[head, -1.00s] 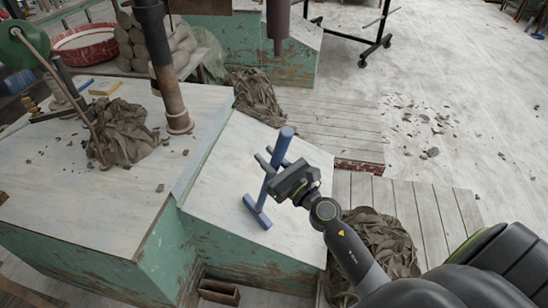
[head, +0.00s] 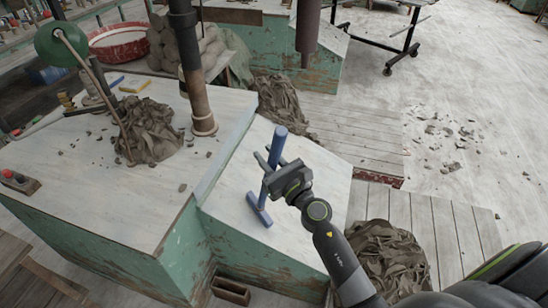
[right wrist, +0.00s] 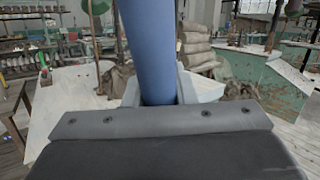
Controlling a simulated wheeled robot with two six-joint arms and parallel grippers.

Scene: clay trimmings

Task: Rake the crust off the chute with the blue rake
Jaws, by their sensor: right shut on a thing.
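The blue rake (head: 258,210) is held upright but tilted, its handle rising through my right gripper (head: 266,168). My right gripper is shut on the handle. The handle also fills the middle of the right wrist view (right wrist: 148,50), with the fingers on both sides of it. The rake's head is low over the pale sloping chute (head: 315,185), near its left side; I cannot tell whether it touches the surface. I cannot make out a distinct crust on the chute's visible part. My arm hides some of its right side. My left gripper is not in view.
A clay heap (head: 150,130) and a rusty post (head: 195,80) stand on the bench left of the chute. Another heap of trimmings (head: 390,255) lies beyond the chute's lower right edge, beside my arm. Plank flooring (head: 350,135) lies behind, with open floor at the right.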

